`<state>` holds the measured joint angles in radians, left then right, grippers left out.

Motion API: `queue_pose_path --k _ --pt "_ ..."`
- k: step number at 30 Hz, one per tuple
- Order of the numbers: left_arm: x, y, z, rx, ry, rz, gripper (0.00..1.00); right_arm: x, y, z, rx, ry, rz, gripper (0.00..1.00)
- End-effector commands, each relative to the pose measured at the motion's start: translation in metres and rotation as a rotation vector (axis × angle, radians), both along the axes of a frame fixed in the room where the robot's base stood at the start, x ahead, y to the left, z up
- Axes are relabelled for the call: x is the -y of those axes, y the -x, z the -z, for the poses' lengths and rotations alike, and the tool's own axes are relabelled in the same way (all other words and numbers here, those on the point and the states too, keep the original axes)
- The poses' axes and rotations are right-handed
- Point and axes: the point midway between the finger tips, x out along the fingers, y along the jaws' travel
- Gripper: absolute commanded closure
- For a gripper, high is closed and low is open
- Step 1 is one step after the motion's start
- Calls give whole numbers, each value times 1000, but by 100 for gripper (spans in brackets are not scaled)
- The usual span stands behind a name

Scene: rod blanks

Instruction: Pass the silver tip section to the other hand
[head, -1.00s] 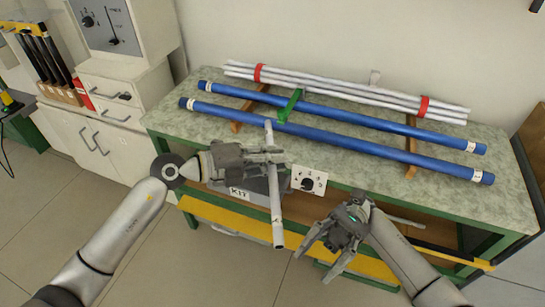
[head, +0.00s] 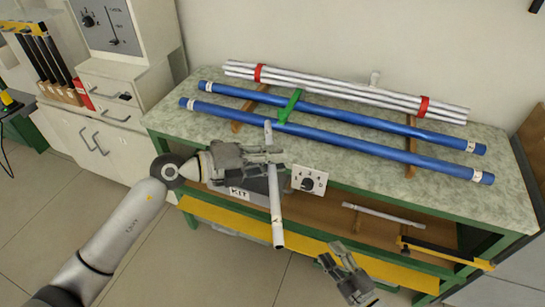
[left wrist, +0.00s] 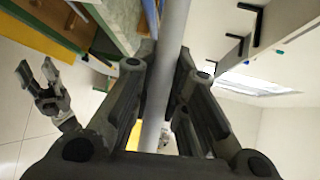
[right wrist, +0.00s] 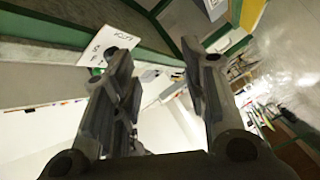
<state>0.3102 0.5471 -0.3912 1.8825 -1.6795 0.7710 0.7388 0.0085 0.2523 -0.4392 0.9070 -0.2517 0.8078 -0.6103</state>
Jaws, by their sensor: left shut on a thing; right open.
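The silver tip section (head: 277,215) is a thin pale grey rod. My left gripper (head: 272,155) is shut on it near its upper part, in front of the bench edge. The rod's lower end hangs free towards the camera. In the left wrist view the rod (left wrist: 165,75) runs between the closed fingers. My right gripper (head: 335,252) is open and empty, low and to the right of the rod's lower end, apart from it. The right gripper also shows at the left of the left wrist view (left wrist: 40,78). The right wrist view shows nothing between its fingers (right wrist: 165,60).
Two blue tubes (head: 335,146) and a bundle of white rods with red clips (head: 340,90) lie on the bench (head: 500,205). A green clamp (head: 290,105) stands among them. A socket plate (head: 309,180) is on the front. Another pale rod (head: 383,216) lies on the lower shelf.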

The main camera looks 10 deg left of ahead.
Motion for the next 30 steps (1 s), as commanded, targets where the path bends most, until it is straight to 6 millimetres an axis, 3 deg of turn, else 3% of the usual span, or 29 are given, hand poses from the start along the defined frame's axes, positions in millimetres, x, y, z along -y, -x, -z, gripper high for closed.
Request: queue_pose_path --k 3,8,15,22,27,30 --pt "0 0 0 0 0 0 100 22 22 59 -241 -27 131 59" --pt "0 0 0 0 0 0 100 51 66 130 -536 -66 305 59" --pt "0 0 0 0 0 0 100 85 160 214 -932 -123 567 59" --pt "0 0 0 0 0 0 100 104 270 268 -1268 -166 818 59" --pt "0 0 0 0 0 0 100 110 341 286 -1452 -185 972 59" --pt "0 0 0 0 0 0 100 110 370 291 -1524 -190 1036 59"
